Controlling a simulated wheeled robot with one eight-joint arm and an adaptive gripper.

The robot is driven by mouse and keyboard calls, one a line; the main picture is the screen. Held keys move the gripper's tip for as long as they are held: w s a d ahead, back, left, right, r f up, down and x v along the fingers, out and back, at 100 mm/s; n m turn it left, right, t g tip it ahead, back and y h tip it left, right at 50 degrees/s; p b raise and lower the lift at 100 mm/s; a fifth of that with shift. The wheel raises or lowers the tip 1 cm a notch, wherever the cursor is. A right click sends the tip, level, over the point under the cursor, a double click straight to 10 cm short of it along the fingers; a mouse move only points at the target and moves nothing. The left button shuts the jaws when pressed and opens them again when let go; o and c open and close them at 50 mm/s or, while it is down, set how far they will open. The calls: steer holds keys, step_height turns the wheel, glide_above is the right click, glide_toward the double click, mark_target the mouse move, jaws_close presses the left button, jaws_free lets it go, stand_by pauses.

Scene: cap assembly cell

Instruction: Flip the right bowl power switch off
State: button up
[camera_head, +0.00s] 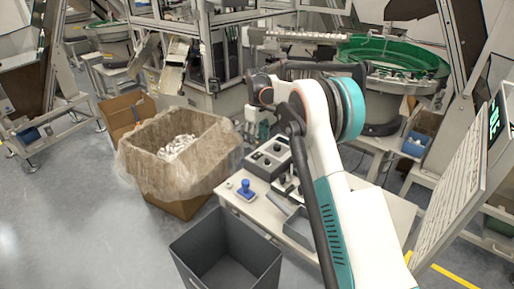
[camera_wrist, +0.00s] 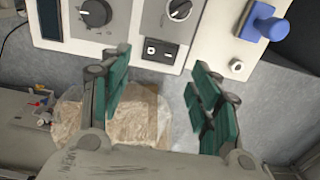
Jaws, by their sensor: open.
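A grey control box (camera_head: 268,158) stands on the table, below and near my gripper (camera_head: 262,127) in the head view. In the wrist view, a black rocker switch (camera_wrist: 161,50) sits low on a light panel, below a black knob (camera_wrist: 180,9). A second panel to its left carries another black knob (camera_wrist: 95,13). My gripper (camera_wrist: 160,61) is open and empty, with green pads on its fingers. The rocker switch appears between the fingertips in the picture. No contact shows. Which way the rocker is set is too small to tell.
A blue-handled stamp (camera_wrist: 264,23) stands right of the panels; it also shows on the table's left end in the head view (camera_head: 245,190). A plastic-lined carton (camera_head: 180,165) stands left of the table. A dark open bin (camera_head: 225,250) stands in front.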

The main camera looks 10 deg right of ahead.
step_height(320, 180, up, 6)
stand_by(0.5)
